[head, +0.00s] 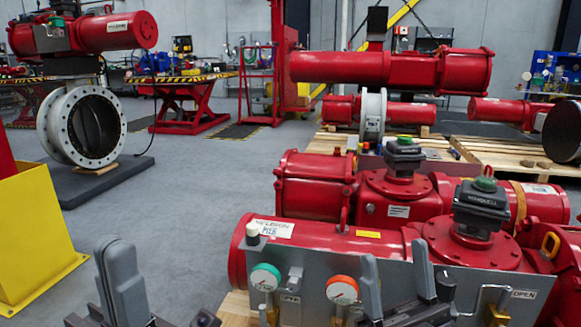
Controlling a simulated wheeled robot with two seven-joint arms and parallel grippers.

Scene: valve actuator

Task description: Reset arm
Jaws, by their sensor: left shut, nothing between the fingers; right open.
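My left gripper (117,250) is at the lower left with its grey fingers together and empty, over the grey floor. My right gripper (396,258) is at the bottom, right of centre. Its two grey fingers are apart with nothing seen between them. It is in front of the grey panel (320,285) of the nearest red valve actuator (375,243); I cannot tell whether it touches the panel. The panel carries a gauge with a green rim (265,278) and one with an orange rim (342,290). The lower parts of both grippers are cut off by the frame.
A second red actuator (318,185) lies just behind the nearest one. A yellow stand (35,235) is at the left edge. A large flanged valve (55,128) stands on a dark platform (100,178) behind it. Grey floor (190,220) is open between the yellow stand and the actuators.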

